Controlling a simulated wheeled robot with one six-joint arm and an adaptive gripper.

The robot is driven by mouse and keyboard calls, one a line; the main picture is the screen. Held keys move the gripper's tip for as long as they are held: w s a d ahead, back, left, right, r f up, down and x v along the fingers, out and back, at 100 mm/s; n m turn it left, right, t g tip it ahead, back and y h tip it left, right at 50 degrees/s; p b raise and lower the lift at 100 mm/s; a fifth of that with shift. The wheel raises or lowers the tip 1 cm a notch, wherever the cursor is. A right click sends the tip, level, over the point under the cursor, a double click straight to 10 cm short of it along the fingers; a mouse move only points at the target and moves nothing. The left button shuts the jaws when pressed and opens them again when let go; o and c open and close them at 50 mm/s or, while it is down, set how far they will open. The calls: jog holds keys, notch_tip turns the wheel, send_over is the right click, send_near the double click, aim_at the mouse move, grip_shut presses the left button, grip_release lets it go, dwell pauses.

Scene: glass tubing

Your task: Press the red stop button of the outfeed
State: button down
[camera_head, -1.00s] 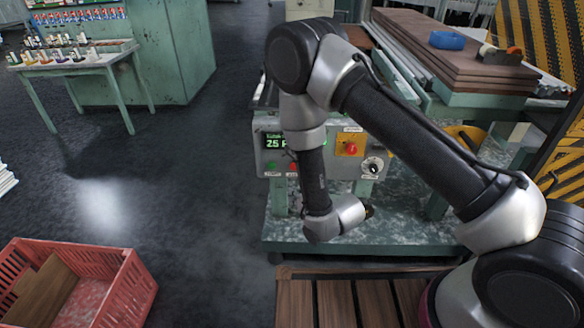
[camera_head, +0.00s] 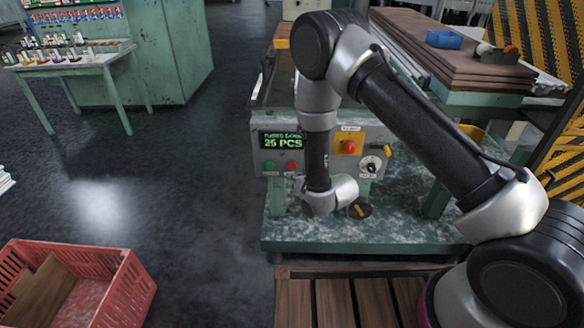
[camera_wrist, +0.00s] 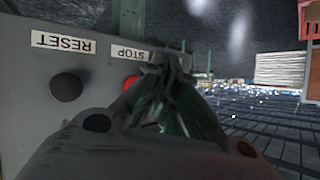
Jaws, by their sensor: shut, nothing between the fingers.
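The red stop button (camera_head: 291,166) is on the front of the grey control panel, between a green button and my arm in the head view. In the wrist view, upside down, the red button (camera_wrist: 130,82) sits by the STOP label and is partly covered by my finger. My gripper (camera_wrist: 166,65) is shut and empty, with its fingertips close beside the button. I cannot tell whether they touch it. In the head view my gripper is hidden behind my wrist.
A green button (camera_head: 269,167), a red button on a yellow plate (camera_head: 349,147) and a rotary knob (camera_head: 373,163) share the panel. A black RESET button (camera_wrist: 66,87) is beside STOP. A red crate (camera_head: 125,290) stands at the lower left. The floor left of the machine is open.

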jog(key=shift+w, duration=0.75)
dwell(0.9)
jog(key=shift+w+d, duration=0.1)
jog(key=shift+w, duration=0.3)
jog(key=shift+w, duration=0.5)
dwell(0.6)
jog(key=shift+s, duration=0.95)
jog(key=s, duration=0.5)
dwell(0.3)
